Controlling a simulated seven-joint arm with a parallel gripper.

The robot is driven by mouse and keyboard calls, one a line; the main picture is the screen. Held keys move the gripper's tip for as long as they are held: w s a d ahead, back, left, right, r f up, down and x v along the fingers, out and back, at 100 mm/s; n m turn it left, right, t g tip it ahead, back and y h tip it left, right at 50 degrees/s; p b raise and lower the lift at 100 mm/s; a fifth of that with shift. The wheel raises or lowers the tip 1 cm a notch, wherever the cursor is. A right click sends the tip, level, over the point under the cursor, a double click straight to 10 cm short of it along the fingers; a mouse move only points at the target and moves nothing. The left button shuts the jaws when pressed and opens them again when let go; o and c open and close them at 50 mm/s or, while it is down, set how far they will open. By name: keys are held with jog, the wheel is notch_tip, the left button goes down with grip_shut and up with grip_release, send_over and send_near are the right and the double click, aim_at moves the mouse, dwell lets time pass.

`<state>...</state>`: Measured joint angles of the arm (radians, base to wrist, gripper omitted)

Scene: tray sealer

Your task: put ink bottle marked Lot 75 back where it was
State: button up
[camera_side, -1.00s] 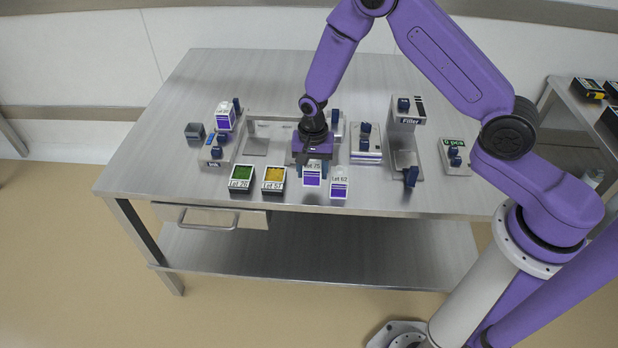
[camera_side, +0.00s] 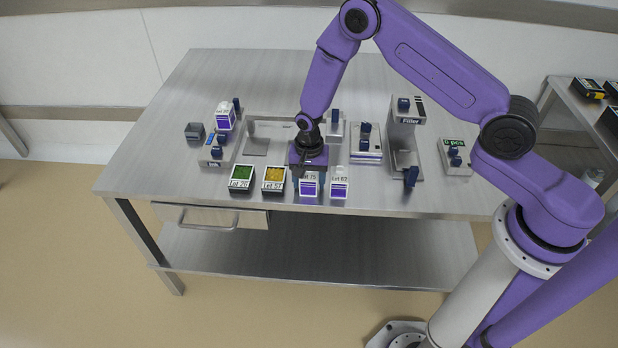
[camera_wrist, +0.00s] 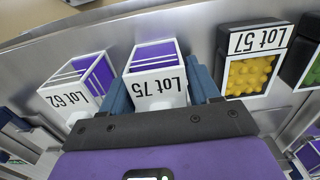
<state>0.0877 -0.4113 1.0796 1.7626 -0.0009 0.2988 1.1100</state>
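The ink bottle marked Lot 75, a white box-shaped bottle with a purple side, shows in the side view (camera_side: 309,188) at the front of the table. In the wrist view Lot 75 (camera_wrist: 157,83) sits between the two blue fingers of my gripper (camera_wrist: 160,95). The fingers lie close against its sides, so my gripper appears shut on it. In the side view my gripper (camera_side: 308,172) points down over it and hides its upper part. Its base is level with its neighbour's; I cannot tell whether it touches the table.
A similar bottle, Lot 62 (camera_side: 339,188), stands close to the right. The yellow Lot 57 container (camera_side: 274,179) and a green container (camera_side: 241,178) stand left. Behind are the Ink station (camera_side: 214,162), a metal frame (camera_side: 256,147) and the Filler (camera_side: 408,116).

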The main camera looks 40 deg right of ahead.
aim_at(309, 173)
jog(key=shift+o, duration=0.9)
notch_tip(309, 173, up, 12)
jog(key=shift+f, duration=0.1)
jog(key=s+a+r+n, duration=0.2)
jog(key=s+r+n, duration=0.85)
jog(key=s, duration=0.25)
jog(key=s+d+r+n, duration=0.3)
jog(key=s+n, duration=0.2)
jog(key=s, duration=0.4)
jog(key=s+d+r+n, duration=0.3)
jog(key=s+n, duration=0.3)
jog(key=s, duration=0.4)
jog(key=shift+s+d, duration=0.25)
jog(key=shift+d, duration=0.45)
jog(key=shift+r, duration=0.1)
